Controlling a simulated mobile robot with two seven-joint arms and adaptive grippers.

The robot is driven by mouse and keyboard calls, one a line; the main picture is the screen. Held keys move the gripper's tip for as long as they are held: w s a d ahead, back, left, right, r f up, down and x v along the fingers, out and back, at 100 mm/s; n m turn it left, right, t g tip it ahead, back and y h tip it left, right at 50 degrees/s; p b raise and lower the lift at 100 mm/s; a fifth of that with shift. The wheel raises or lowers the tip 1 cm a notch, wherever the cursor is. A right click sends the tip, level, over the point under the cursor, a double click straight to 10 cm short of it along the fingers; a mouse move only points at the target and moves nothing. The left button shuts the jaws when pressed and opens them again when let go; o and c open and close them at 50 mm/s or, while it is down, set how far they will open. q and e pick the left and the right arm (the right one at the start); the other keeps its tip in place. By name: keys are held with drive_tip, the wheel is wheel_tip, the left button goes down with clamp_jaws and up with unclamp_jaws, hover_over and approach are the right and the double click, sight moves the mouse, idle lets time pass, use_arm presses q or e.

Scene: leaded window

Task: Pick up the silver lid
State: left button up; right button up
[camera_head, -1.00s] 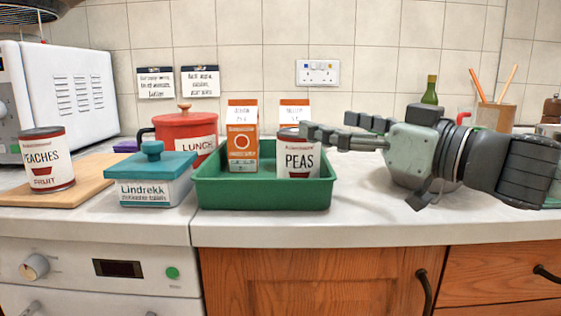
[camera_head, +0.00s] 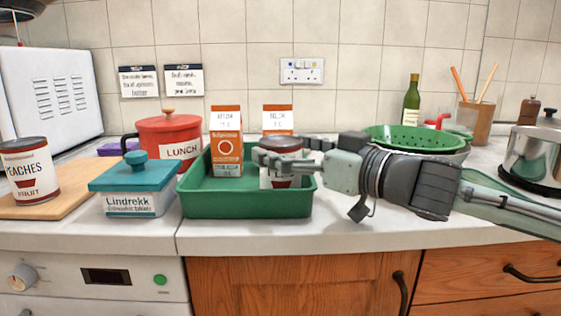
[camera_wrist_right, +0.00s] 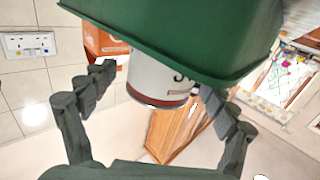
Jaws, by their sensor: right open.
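A silver pot (camera_head: 529,158) stands at the far right of the head view, cut off by the picture edge. Its silver lid (camera_head: 545,128) shows only in part, under a black knob. My right gripper (camera_head: 283,152) is far to the left of it, open at the peas can in the green tray. In the right wrist view my open fingers (camera_wrist_right: 157,88) lie on either side of the peas can (camera_wrist_right: 160,82), which appears upside down there. The fingers hide much of the can's label in the head view. My left gripper is not in view.
The green tray (camera_head: 247,205) also holds an orange-and-white carton (camera_head: 226,140). A teal-lidded box (camera_head: 132,190), a red pot (camera_head: 170,135) and a peaches can (camera_head: 30,172) stand left. A green colander (camera_head: 415,138) and a bottle (camera_head: 411,100) are behind my right arm.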

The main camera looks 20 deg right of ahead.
drive_tip(key=shift+w+a, duration=0.35)
drive_tip(key=shift+w, duration=0.2)
drive_tip(key=c, duration=1.7)
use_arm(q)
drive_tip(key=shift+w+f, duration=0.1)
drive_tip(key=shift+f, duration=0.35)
use_arm(e)
drive_tip(key=shift+r, duration=0.1)
drive_tip(key=shift+r, duration=0.1)
drive_tip(key=shift+r, duration=0.25)
wheel_tip(320, 180, up, 4)
drive_tip(key=shift+p, duration=0.9)
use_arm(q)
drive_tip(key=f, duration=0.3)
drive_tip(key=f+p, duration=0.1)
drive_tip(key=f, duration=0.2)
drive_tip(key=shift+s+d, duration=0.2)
use_arm(e)
drive_tip(key=s+a+r, duration=0.2)
drive_tip(key=a+r, duration=0.4)
drive_tip(key=a, duration=0.5)
drive_tip(key=shift+s+a+r, duration=0.15)
drive_tip(key=shift+s+a, duration=0.05)
